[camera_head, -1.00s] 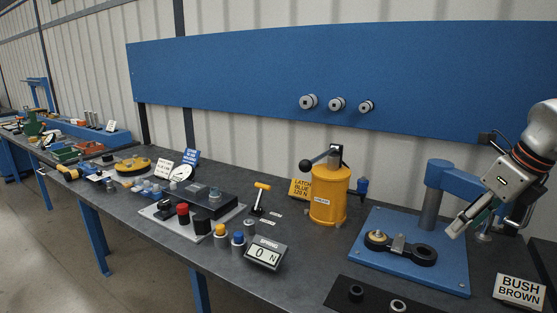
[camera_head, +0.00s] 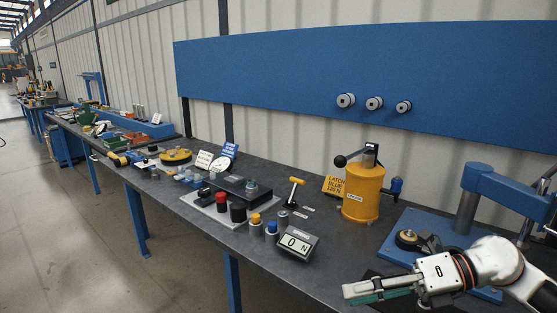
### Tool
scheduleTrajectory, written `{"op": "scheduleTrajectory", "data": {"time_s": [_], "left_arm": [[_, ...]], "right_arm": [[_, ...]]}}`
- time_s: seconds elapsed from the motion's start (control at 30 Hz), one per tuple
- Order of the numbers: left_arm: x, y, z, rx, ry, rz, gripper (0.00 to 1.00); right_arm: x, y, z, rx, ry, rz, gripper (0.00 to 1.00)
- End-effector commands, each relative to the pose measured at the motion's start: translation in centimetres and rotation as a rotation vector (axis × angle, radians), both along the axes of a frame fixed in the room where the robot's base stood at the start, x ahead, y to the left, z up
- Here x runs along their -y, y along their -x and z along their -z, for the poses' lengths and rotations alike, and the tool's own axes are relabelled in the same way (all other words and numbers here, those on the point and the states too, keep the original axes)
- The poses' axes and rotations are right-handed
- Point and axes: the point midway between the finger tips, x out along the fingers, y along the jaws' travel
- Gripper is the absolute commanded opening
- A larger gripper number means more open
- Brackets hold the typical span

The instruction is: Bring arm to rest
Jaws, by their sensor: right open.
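My right gripper (camera_head: 352,294) is at the lower right, its arm coming in from the right edge. It points left over the front right part of the bench and holds nothing that I can see. Its fingers look close together from this side, with a green inner face showing. The arm hides part of the blue press plate (camera_head: 403,224) and the black part lying on it. My left gripper is out of view.
The dark bench (camera_head: 328,233) runs away to the left. A yellow cylinder (camera_head: 361,195) with a lever, a force display (camera_head: 297,243) reading 0 N, and a blue press arm (camera_head: 505,190) stand near the gripper. Small colored couplers sit further left. Open floor lies in front.

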Motion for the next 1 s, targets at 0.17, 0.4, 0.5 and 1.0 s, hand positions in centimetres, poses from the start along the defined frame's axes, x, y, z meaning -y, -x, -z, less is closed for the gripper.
{"op": "scheduleTrajectory", "data": {"time_s": [0.17, 0.4, 0.5, 1.0], "left_arm": [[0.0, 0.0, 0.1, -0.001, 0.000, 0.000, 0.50], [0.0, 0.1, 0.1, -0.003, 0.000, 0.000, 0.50], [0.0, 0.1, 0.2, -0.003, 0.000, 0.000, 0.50], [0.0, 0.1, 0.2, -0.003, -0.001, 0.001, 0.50]], "right_arm": [[-4.5, 0.0, 0.0, -0.214, -0.425, 0.155, 0.48], [-3.0, -2.7, 4.7, -0.603, -0.888, 0.554, 0.48], [-1.0, -2.9, 9.7, -0.797, -1.031, 0.767, 0.48], [3.6, 11.3, 35.3, -1.595, -1.227, 1.640, 0.48]]}}
